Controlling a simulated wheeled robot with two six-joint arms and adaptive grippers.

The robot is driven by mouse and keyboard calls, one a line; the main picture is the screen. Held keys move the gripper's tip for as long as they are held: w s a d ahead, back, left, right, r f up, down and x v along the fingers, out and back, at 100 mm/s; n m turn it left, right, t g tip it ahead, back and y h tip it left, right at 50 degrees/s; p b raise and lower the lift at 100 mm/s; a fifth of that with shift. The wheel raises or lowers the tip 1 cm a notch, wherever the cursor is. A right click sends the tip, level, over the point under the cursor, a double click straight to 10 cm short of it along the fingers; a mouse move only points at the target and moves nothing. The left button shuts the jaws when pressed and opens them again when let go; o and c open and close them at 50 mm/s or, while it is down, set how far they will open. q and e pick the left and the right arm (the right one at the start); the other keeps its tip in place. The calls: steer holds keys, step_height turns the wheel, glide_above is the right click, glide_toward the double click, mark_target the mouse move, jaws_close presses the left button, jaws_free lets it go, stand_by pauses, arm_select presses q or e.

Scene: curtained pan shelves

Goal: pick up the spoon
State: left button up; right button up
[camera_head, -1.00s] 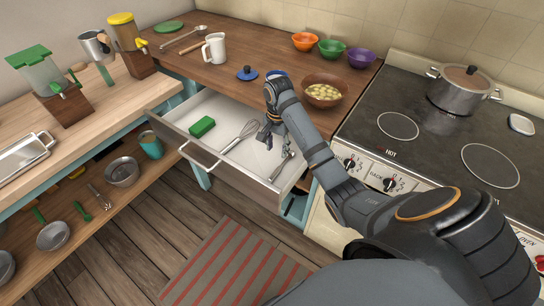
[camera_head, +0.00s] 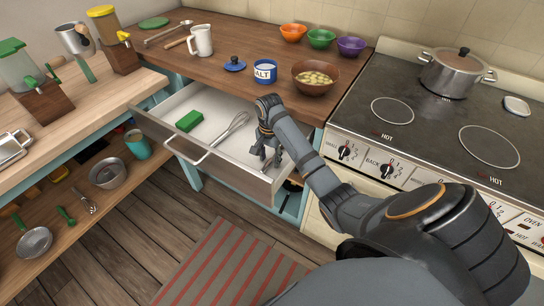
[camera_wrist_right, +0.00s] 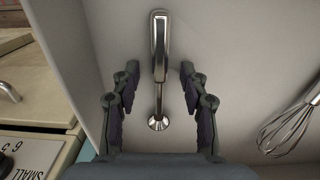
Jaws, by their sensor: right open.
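The spoon (camera_wrist_right: 160,48) is a shiny metal utensil lying on the pale floor of the open drawer (camera_head: 205,159). In the right wrist view its broad handle points up and a thin neck runs down to a small round end. My right gripper (camera_head: 265,158) is open over the drawer's right part, pointing down. In the right wrist view the spoon's neck lies between the two spread fingers (camera_wrist_right: 159,78), with space on both sides. In the head view the gripper largely hides the spoon. My left gripper is not in view.
A whisk (camera_head: 230,131) lies beside the spoon, and a green sponge (camera_head: 189,121) sits further left in the drawer. The drawer's front wall (camera_head: 222,168) is close to the gripper. The stove (camera_head: 425,130) stands to the right; a salt jar (camera_head: 265,73) and bowl (camera_head: 315,80) stand on the counter.

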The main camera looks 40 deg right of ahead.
mark_target(270, 160)
steer(key=shift+c, duration=0.6)
jaws_close()
step_height(270, 160, up, 6)
steer(key=shift+r+p, duration=0.1)
steer(key=shift+p, duration=0.6)
step_height(270, 160, up, 4)
steer(key=p, duration=0.4)
steer(key=shift+f, duration=0.2)
